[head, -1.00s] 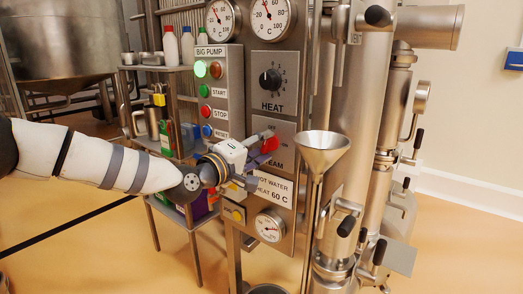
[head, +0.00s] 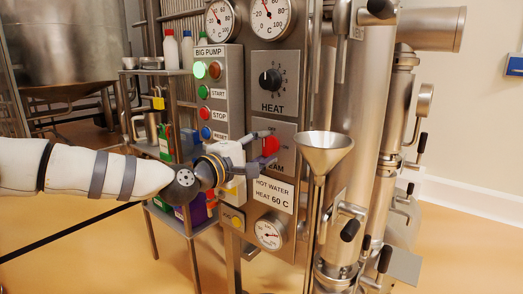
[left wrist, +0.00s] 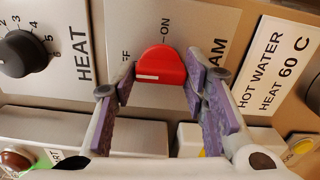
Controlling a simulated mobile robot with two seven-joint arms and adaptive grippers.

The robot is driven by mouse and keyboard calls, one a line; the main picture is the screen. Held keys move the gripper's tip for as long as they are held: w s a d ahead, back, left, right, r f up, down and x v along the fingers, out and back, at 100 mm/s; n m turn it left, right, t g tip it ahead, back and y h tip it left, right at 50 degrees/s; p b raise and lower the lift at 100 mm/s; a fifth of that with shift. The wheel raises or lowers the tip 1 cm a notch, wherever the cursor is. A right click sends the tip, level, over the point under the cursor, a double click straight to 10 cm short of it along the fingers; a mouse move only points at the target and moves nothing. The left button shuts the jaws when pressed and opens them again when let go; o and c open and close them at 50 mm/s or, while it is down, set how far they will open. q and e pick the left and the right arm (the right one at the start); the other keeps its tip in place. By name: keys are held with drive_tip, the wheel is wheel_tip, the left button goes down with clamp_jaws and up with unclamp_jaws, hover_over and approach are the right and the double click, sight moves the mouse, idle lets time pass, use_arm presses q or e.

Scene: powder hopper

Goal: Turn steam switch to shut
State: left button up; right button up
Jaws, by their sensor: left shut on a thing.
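The steam switch is a red knob (head: 271,146) on a metal plate, with partly hidden lettering ending in "EAM" below it. In the left wrist view the red knob (left wrist: 160,62) has a short white mark near its lower left. The words "ON" and a partly covered "OFF" are printed beside it. My left gripper (head: 265,144) is at the knob, with one purple-padded finger on each side. My right gripper is not in view.
The black heat knob (head: 270,80) sits above the steam plate. The big pump box (head: 236,120) with its lit green lamp and buttons is to the left. A metal funnel (head: 325,152) stands close at the right. A hot water label (head: 273,193) and gauge (head: 269,233) are below.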

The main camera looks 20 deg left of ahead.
use_arm(q)
drive_tip(key=shift+f, duration=0.1)
drive_tip(key=o, duration=1.2)
drive_tip(key=shift+a, duration=0.1)
drive_tip(key=shift+c, duration=0.2)
drive_tip(key=v, duration=1.2)
